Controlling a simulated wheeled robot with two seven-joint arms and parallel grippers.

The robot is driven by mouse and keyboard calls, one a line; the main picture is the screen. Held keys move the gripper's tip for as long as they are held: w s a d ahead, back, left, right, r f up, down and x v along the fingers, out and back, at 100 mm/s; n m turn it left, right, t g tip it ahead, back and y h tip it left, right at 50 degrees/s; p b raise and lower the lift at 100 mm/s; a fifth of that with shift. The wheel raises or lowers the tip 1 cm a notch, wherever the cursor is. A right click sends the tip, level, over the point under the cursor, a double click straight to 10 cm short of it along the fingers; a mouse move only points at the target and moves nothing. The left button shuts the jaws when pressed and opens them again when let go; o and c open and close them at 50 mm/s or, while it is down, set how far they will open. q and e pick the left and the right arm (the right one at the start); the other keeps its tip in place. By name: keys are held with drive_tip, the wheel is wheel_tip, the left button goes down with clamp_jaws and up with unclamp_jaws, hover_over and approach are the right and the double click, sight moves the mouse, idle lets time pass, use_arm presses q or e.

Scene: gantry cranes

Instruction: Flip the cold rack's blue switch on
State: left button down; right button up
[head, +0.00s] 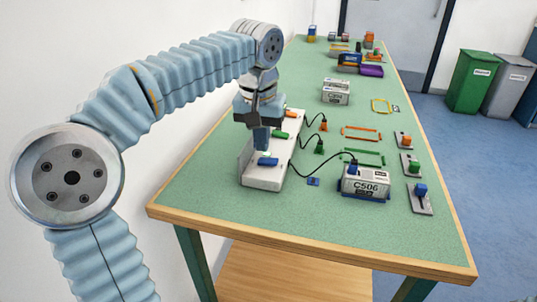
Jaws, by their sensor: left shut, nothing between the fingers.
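My gripper hides part of the rack. My right gripper is not in view.
A cable joins the rack to a grey container marked C506 (366,184). Orange (323,126) and green (319,148) plugs lie loose. Coloured levers, including a blue one (421,190), line the right edge. Another container (336,92) stands farther back.

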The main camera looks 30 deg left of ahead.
sight(263, 160)
use_arm(q)
wheel_tip(263, 160, up, 3)
drive_tip(key=shift+f+p, duration=0.1)
drive_tip(key=shift+p, duration=0.7)
drive_tip(key=shift+r, duration=0.9)
